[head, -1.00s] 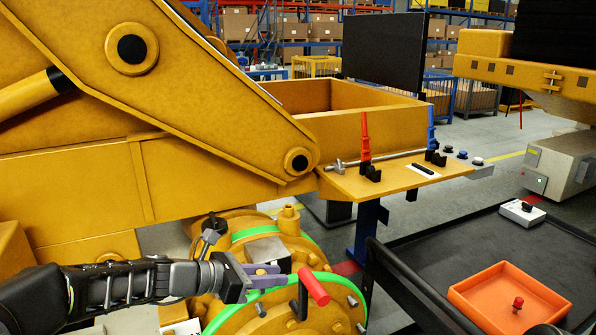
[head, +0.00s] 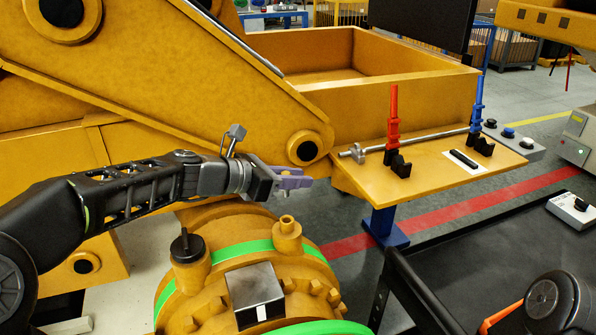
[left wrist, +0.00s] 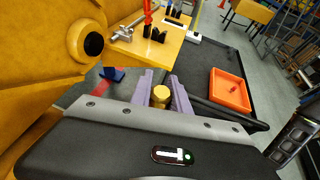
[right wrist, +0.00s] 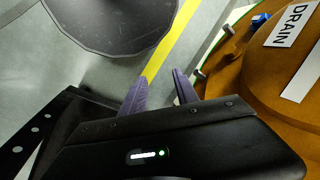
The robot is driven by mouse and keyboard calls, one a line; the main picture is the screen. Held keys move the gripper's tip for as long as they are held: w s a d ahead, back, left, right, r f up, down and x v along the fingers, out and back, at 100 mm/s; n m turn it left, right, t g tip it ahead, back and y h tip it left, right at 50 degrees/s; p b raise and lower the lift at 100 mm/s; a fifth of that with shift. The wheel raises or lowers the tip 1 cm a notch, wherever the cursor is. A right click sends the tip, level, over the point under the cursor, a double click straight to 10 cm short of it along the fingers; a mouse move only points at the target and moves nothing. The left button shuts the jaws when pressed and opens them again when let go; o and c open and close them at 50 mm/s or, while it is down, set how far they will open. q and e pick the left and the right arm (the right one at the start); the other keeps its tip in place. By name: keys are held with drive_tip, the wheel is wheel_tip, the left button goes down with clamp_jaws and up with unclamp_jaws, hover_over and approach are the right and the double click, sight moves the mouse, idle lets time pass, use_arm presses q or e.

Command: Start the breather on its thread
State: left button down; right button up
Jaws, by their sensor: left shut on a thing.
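My left gripper (head: 296,180) is level above the round yellow housing (head: 215,240), its purple fingers pointing right. In the left wrist view its fingers (left wrist: 161,80) are shut on a small brass-coloured cylinder (left wrist: 160,97), which looks to be the breather. My right gripper (right wrist: 160,88) is open and empty in the right wrist view, beside a housing with a DRAIN label (right wrist: 288,25).
A black-handled fitting (head: 187,246) and a grey block (head: 254,291) stand on the housing. A yellow shelf (head: 440,180) with red and blue upright tools is to the right. The yellow boom (head: 200,90) hangs close behind my left arm.

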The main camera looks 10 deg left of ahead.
use_arm(q)
drive_tip(key=shift+f+b, duration=2.05)
drive_tip(key=shift+f, duration=0.45)
drive_tip(key=shift+f+b, duration=1.45)
drive_tip(key=shift+f, duration=0.5)
drive_tip(key=c, duration=1.2)
unclamp_jaws()
drive_tip(key=shift+r, duration=0.1)
drive_tip(key=shift+o, duration=0.2)
